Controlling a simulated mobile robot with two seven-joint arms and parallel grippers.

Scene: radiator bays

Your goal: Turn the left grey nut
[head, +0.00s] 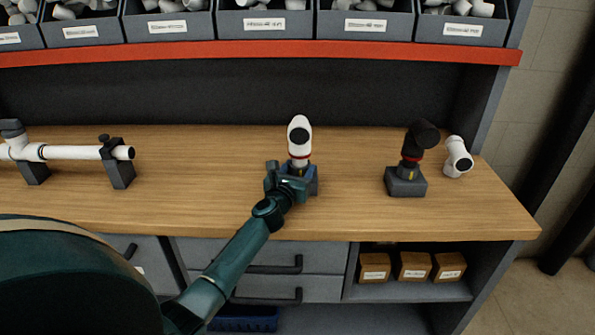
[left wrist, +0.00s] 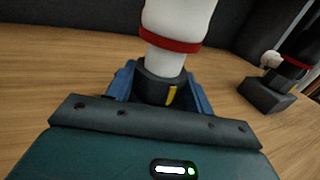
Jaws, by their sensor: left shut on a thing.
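The left grey nut (left wrist: 160,90) is dark, has a yellow mark and sits under a white pipe fitting (head: 299,135) with a red ring. The fitting stands upright near the middle of the bench. My left gripper (head: 288,180) is shut on the nut, reaching it from the front; it hides most of the nut and stand in the head view. Blue parts flank the nut in the left wrist view. A second stand (head: 406,183) to the right holds a black elbow (head: 423,135) with a red ring and a yellow mark below. My right gripper is not in view.
A loose white elbow (head: 458,158) lies beside the right stand. A white pipe (head: 80,153) rests in dark supports at the left. Bins of fittings (head: 265,27) stand above a red shelf edge (head: 250,52). The wooden bench (head: 210,165) is clear between them.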

